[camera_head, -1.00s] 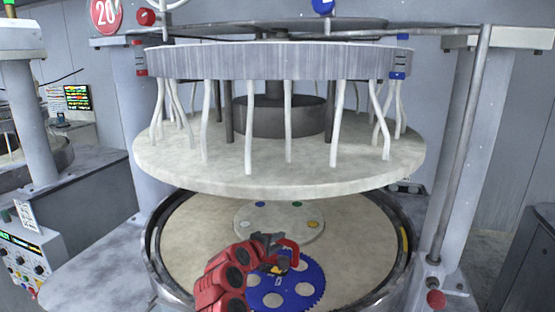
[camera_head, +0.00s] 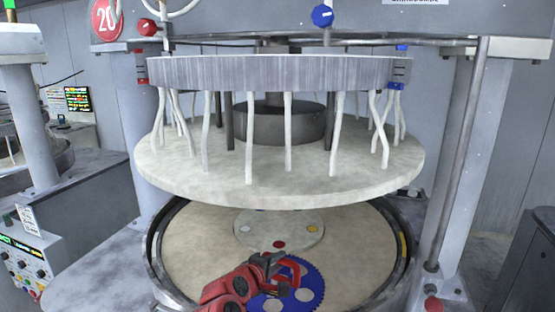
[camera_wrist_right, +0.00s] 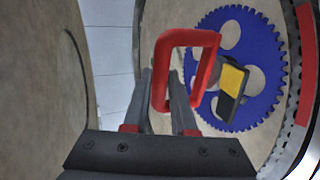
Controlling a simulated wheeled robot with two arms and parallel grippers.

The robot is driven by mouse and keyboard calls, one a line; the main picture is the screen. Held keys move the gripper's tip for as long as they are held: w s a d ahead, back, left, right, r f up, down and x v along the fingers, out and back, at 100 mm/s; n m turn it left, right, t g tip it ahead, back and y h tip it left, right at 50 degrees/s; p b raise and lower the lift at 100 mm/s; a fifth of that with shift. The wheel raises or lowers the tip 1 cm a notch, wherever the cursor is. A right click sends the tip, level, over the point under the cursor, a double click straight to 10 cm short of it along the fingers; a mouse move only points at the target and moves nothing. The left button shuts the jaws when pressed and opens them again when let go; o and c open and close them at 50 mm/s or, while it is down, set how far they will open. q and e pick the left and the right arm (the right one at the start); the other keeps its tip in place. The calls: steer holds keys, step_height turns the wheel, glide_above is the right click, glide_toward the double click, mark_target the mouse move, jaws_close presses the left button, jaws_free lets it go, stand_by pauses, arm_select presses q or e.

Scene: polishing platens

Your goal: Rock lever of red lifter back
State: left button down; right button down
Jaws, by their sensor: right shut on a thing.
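The red lifter (camera_head: 291,274) is a squared loop handle over a blue toothed disc (camera_head: 315,290). In the right wrist view the red lifter (camera_wrist_right: 196,38) stands up from the blue disc (camera_wrist_right: 262,110), with a black and yellow lever (camera_wrist_right: 233,80) beside it. My right gripper (camera_head: 270,261) reaches in on a red arm from below. In the wrist view its two fingers (camera_wrist_right: 160,80) are shut on the near bar of the red loop. The lever is outside the fingers. The lever's foot is partly hidden by the loop. My left gripper is out of view.
The blue disc lies on the beige lower platen (camera_head: 195,245), inside a dark-rimmed round tank. A round centre plate (camera_head: 258,232) with coloured dots lies behind it. The large upper platen (camera_head: 290,190) hangs close above, with pale hoses. A column (camera_head: 462,150) stands at right.

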steer(key=s+p, duration=0.8)
steer(key=s, duration=1.5)
steer(key=shift+s, duration=0.15)
stand_by(2.2)
stand_by(0.3)
